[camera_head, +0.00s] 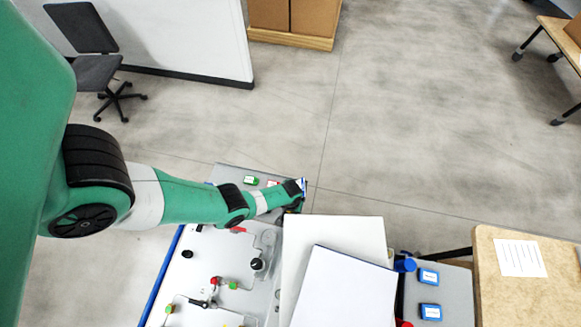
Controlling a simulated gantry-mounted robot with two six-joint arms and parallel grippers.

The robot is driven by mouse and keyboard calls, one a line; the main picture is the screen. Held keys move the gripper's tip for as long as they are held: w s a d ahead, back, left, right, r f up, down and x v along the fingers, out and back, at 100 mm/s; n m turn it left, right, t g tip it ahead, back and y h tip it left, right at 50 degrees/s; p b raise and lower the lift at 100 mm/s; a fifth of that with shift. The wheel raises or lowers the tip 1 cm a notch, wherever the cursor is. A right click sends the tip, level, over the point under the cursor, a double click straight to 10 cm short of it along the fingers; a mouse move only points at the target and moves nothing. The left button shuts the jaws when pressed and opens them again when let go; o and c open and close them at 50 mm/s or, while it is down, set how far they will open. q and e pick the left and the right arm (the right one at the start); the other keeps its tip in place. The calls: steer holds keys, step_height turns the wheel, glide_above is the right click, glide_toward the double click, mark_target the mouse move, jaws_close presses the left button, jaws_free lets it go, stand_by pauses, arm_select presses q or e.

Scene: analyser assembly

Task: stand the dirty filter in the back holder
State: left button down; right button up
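My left arm reaches in from the left, and its gripper (295,203) is over the back edge of the work surface, beside the large white panel. The fingers are small and dark, so I cannot tell whether they are open or shut or hold anything. A grey shelf (228,171) at the back carries a small green-edged block (251,181) and a red-edged one (273,184). A blue-edged piece (304,185) shows right by the gripper. I cannot make out which thing is the dirty filter or the back holder. My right gripper is not in view.
A white board (207,253) with knobs and fittings lies at front left. Large white panels (346,289) rise beside it. To the right, a grey surface (455,290) holds blue-edged blocks (428,276) and a blue cylinder (405,264). A wooden table (500,295) stands farther right.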

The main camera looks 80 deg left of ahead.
arm_select(q)
steer(key=shift+c, duration=1.8)
jaws_free()
